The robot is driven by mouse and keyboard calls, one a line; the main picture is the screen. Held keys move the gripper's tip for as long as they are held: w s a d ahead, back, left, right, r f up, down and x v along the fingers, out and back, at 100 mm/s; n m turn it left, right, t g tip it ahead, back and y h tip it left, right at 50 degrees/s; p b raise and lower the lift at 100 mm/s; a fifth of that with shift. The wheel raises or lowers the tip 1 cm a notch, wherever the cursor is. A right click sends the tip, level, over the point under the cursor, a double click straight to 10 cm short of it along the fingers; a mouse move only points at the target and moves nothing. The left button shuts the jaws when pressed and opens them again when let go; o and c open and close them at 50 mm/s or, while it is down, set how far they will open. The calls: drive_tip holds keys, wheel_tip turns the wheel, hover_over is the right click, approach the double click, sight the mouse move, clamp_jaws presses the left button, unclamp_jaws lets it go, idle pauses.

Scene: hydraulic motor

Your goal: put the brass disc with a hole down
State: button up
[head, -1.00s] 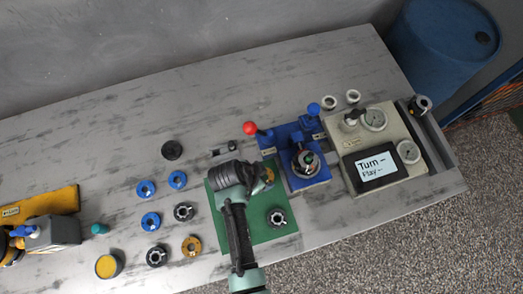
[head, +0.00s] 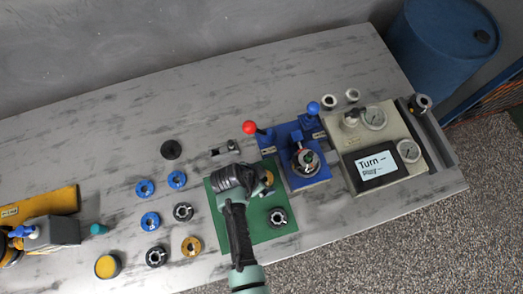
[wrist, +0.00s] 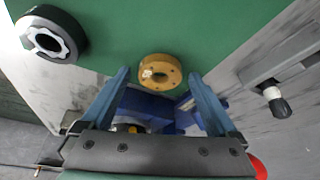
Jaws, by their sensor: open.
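The brass disc with a hole (wrist: 166,84) lies flat on the green mat in the wrist view, just ahead of and between my fingertips. In the head view the brass disc (head: 269,178) shows partly, at the right side of my wrist. My gripper (wrist: 159,76) is open, with one blue finger on each side of the disc and a visible gap at both sides. In the head view my arm hides the fingers. I cannot tell how high they are above the green mat (head: 262,230).
A black-and-silver ring (head: 278,218) lies on the mat. A blue fixture (head: 310,175) with red and blue knobs stands right of the mat, beside a gauge box (head: 385,185). Several rings and another brass disc (head: 191,246) lie to the left.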

drive_tip(key=shift+a+r, duration=0.1)
drive_tip(key=shift+r, duration=0.4)
drive_tip(key=v, duration=1.1)
drive_tip(key=w+a+r+n+t+y, duration=0.3)
drive_tip(key=w+r+t, duration=0.4)
drive_tip(key=w+r, duration=1)
wheel_tip(320, 180, up, 18)
drive_tip(key=w+d+n+t, duration=0.1)
drive_tip(key=w+n+t, duration=0.15)
drive_tip(key=t, duration=0.25)
wheel_tip(320, 180, up, 17)
drive_tip(key=s+d+n+t, duration=0.1)
drive_tip(key=s+d+t, duration=0.1)
drive_tip(key=t, duration=0.3)
drive_tip(key=s+d+r+n+t, duration=0.1)
drive_tip(key=s+r+t, duration=0.2)
drive_tip(key=r, duration=0.6)
drive_tip(key=s+d+r+n+t, duration=0.2)
drive_tip(key=s+r+t, duration=0.2)
drive_tip(key=s+r, duration=0.4)
drive_tip(key=shift+s+d+r+t+p, duration=0.3)
drive_tip(key=shift+s+d+r, duration=0.05)
drive_tip(key=shift+r, duration=0.45)
